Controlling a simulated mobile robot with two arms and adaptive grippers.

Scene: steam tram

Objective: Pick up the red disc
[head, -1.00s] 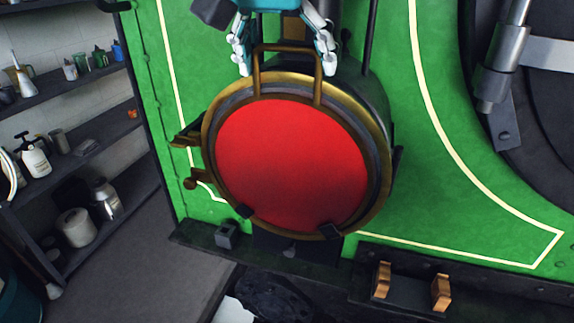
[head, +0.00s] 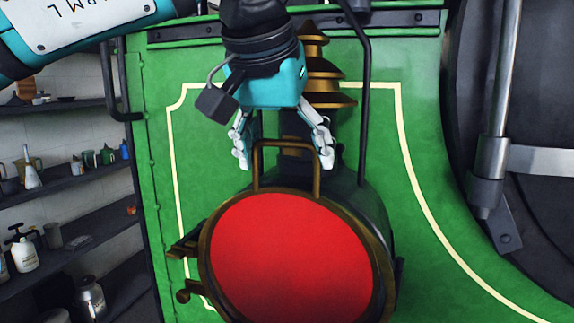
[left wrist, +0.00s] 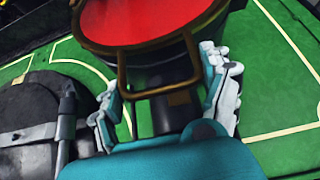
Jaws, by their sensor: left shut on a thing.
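The red disc (head: 290,258) is round, in a brass rim, and sits at the front of a dark lamp body (head: 372,208) against the green panel. A squared brass handle (head: 286,146) stands up from its top edge. My left gripper (head: 285,162) comes down from above and is shut on the handle, one finger at each side of it. In the left wrist view the red disc (left wrist: 145,18) is at the top, with the handle (left wrist: 158,85) between the fingers. The disc's lower edge is cut off in the head view. My right gripper is not in view.
The green panel (head: 225,150) with cream lines stands behind the lamp. A brass stepped fitting (head: 318,65) and a dark vertical rod (head: 366,95) are close to the gripper. Shelves with bottles (head: 24,252) are at the left, and a large dark round door (head: 535,225) at the right.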

